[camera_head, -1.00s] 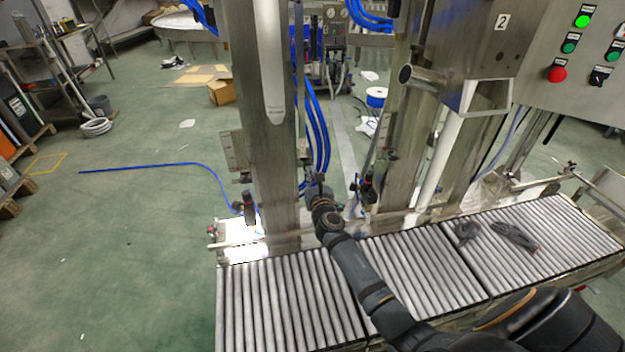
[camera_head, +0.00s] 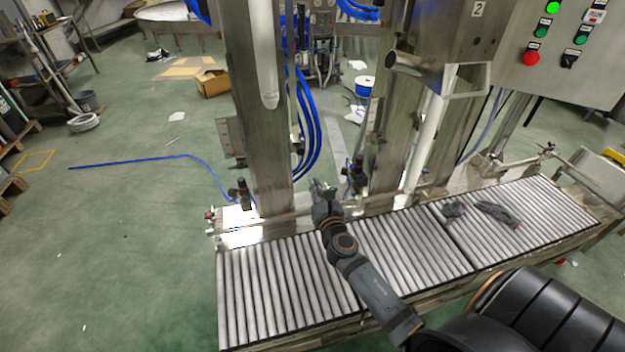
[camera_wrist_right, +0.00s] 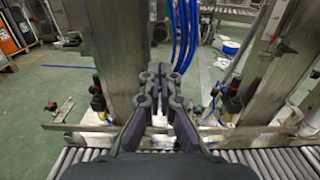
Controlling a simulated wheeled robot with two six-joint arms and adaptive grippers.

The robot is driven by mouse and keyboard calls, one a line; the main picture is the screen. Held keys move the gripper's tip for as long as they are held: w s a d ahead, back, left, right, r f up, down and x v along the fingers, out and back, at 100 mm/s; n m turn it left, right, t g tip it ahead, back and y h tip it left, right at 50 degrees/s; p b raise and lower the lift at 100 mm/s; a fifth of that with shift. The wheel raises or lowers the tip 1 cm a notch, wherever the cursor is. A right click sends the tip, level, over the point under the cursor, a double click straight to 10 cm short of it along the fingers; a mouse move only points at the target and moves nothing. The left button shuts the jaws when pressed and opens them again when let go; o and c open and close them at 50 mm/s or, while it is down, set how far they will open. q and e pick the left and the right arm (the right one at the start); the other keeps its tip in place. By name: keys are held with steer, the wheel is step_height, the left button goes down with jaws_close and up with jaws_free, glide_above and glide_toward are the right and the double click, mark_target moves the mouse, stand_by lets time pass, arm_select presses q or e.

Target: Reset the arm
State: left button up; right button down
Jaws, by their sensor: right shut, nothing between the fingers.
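My right arm (camera_head: 375,290) comes in from the lower right and reaches over the roller conveyor. My right gripper (camera_head: 322,190) is at its far end, in front of the gap between two steel columns. In the right wrist view, its dark fingers (camera_wrist_right: 158,82) point ahead with their tips close together and nothing seen between them. My left gripper is in neither view now.
The roller conveyor (camera_head: 270,290) runs below the arm, with dark, crumpled-looking items (camera_head: 497,213) on its right part. The steel column (camera_head: 262,120), blue hoses (camera_head: 308,125) and control box (camera_head: 560,60) stand behind it. Green floor at left is mostly open.

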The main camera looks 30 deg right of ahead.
steer(key=s+f+m+g+y+p, duration=0.1)
steer(key=s+f+m+g+p, duration=0.15)
steer(key=s+f+m, duration=0.45)
steer(key=s+f+m+g+p, duration=0.2)
steer(key=s+f+m+g, duration=0.15)
steer(key=f, duration=0.85)
steer(key=s+f+m+g+y+p, duration=0.1)
steer(key=s+f+m+g+p, duration=0.15)
steer(key=s+f+m, duration=0.45)
arm_select(q)
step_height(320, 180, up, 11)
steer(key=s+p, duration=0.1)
steer(key=p, duration=0.3)
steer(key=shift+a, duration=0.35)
arm_select(e)
steer(key=s+a+f+m+g, duration=0.1)
steer(key=s+f+m+g, duration=0.1)
steer(key=s+f+m, duration=0.3)
steer(key=s+a+f+m+g+y, duration=0.1)
steer(key=s+f+m+g, duration=0.2)
steer(key=s, duration=1.1)
steer(key=s+a+f+m+g, duration=0.1)
steer(key=s+f+m+g, duration=0.1)
steer(key=s+f+m, duration=0.4)
steer(key=s+m, duration=0.1)
steer(key=s, duration=0.3)
steer(key=shift+a+f+g+y, duration=0.3)
steer(key=shift+f+g, duration=0.05)
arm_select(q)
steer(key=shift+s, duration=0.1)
